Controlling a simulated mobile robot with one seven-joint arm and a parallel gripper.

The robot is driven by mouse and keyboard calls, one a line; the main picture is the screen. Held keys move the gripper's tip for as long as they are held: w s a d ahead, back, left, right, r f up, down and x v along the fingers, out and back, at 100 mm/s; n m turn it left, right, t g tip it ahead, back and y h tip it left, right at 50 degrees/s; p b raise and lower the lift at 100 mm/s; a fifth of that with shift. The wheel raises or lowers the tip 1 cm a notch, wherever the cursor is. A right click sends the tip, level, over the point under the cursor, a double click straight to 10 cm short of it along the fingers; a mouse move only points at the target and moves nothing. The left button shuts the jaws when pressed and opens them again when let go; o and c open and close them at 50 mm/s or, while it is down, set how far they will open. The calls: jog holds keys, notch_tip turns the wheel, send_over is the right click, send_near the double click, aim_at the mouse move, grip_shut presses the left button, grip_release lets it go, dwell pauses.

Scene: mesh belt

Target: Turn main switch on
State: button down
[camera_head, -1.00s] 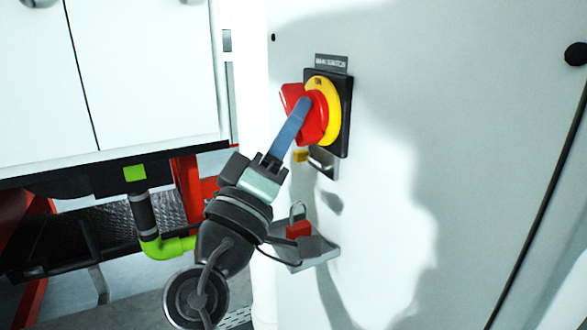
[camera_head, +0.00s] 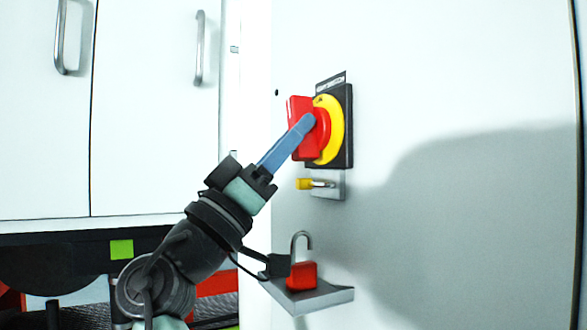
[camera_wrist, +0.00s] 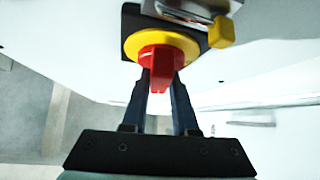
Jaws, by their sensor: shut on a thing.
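The main switch is a red rotary handle (camera_head: 303,128) on a yellow disc (camera_head: 336,128) with a black square backplate (camera_head: 346,155), mounted on the white cabinet (camera_head: 430,80). In the head view the red handle stands roughly upright. My gripper (camera_head: 306,122) reaches up from the lower left with its blue fingers at the handle. In the wrist view the fingers of my gripper (camera_wrist: 160,85) lie on both sides of the red handle (camera_wrist: 160,68), shut on it. The far finger is hidden in the head view.
Below the switch is a small metal plate with a yellow-ended piece (camera_head: 305,184). Lower down, a red padlock (camera_head: 301,275) with an open shackle stands on a small grey shelf (camera_head: 318,298), close to my wrist. White cupboard doors (camera_head: 150,120) stand at the left.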

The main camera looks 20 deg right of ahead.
jog(key=shift+w+m+g+h+b, duration=0.1)
jog(key=shift+m+g+h+b, duration=0.6)
jog(key=shift+m+g, duration=1.85)
jog(key=shift+m+g+h, duration=0.3)
jog(key=shift+m+g, duration=0.05)
jog(key=shift+m, duration=0.3)
jog(key=c, duration=0.7)
grip_release()
jog(key=shift+a, duration=0.1)
jog(key=p+v, duration=0.3)
jog(key=v, duration=1)
jog(key=shift+p, duration=0.3)
